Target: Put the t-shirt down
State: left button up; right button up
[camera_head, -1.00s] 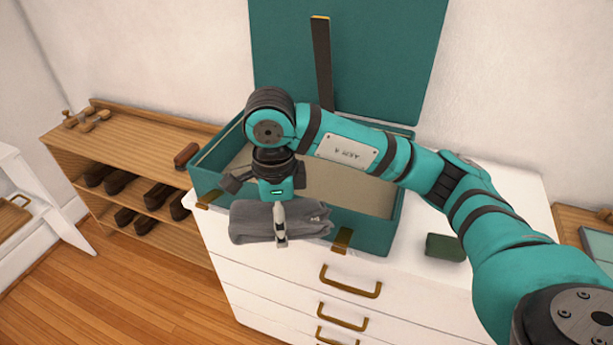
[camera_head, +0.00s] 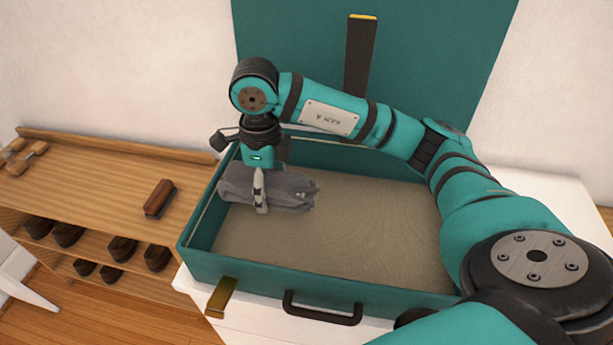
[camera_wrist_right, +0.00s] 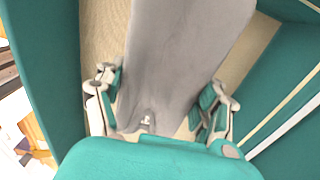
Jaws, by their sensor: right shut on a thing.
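The grey folded t-shirt (camera_head: 289,192) is in my right gripper (camera_head: 260,205), over the left part of the open teal suitcase (camera_head: 270,282). In the right wrist view the t-shirt (camera_wrist_right: 185,60) lies between the two fingers of my right gripper (camera_wrist_right: 160,112), with the suitcase's beige floor (camera_wrist_right: 103,35) behind it. I cannot tell whether the t-shirt touches that floor. My left gripper is not in view.
The suitcase stands on a white dresser (camera_head: 570,200), with its lid (camera_head: 430,60) upright behind. A wooden shoe rack (camera_head: 95,185) with a brush (camera_head: 159,198) stands at the left. The suitcase's middle and right floor is clear.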

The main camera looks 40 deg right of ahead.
jog(key=p, duration=0.1)
send_over(275, 228)
jog(key=f, duration=0.4)
jog(key=shift+s+f, duration=0.3)
jog(key=shift+f, duration=0.05)
jog(key=shift+w+f, duration=0.15)
jog(key=shift+f, duration=0.2)
notch_tip(275, 228, down, 4)
jog(key=shift+w+p, duration=0.15)
jog(key=shift+p, duration=0.5)
jog(key=shift+f, duration=0.2)
jog(key=o, duration=1.3)
jog(key=shift+r, duration=0.35)
notch_tip(275, 228, up, 10)
jog(key=b, duration=0.3)
jog(key=shift+r, duration=0.25)
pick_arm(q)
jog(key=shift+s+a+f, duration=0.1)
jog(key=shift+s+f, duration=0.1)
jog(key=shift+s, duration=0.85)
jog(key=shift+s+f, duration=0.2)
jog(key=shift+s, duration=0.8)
pick_arm(e)
jog(key=shift+r, duration=0.65)
